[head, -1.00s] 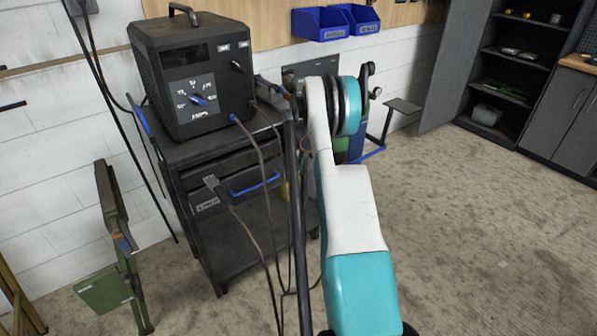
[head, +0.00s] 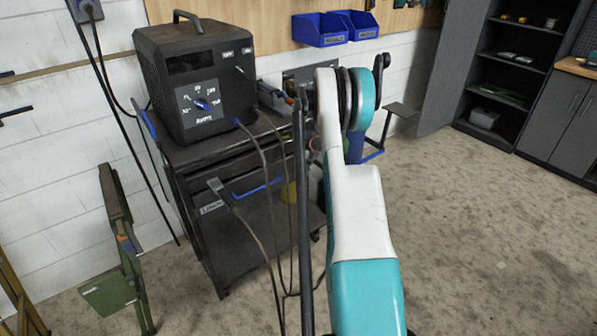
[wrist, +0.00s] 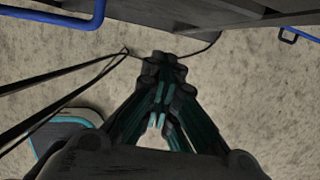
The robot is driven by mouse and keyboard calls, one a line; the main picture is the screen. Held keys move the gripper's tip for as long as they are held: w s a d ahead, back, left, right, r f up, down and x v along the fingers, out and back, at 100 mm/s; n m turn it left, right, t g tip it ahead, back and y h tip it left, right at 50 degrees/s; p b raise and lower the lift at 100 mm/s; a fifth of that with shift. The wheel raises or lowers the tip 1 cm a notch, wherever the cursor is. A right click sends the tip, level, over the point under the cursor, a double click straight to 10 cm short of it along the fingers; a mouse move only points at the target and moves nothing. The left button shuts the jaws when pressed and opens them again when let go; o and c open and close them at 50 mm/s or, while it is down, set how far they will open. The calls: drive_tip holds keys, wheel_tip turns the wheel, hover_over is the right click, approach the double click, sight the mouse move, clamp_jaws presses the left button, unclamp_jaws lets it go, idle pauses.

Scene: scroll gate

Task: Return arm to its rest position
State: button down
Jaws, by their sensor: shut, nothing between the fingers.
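My white and teal arm rises from the bottom of the head view and reaches toward the wall, right of the cart. Its far end and the gripper are hidden behind my arm links in that view. In the wrist view my gripper (wrist: 163,75) points down over the floor. Its dark fingers with teal parts come together at the tips and hold nothing.
A black welding machine (head: 205,80) stands on a dark cart (head: 265,215) close left of my arm, with cables hanging down. Blue bins (head: 320,30) hang on the wall. A green folded stand (head: 120,245) is at left. Open floor (head: 490,230) lies at right, before the dark shelves (head: 500,80).

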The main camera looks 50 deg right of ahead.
drive_tip(key=p+v, duration=0.2)
drive_tip(key=v, duration=0.4)
drive_tip(key=shift+r, duration=0.2)
drive_tip(key=shift+s, duration=0.1)
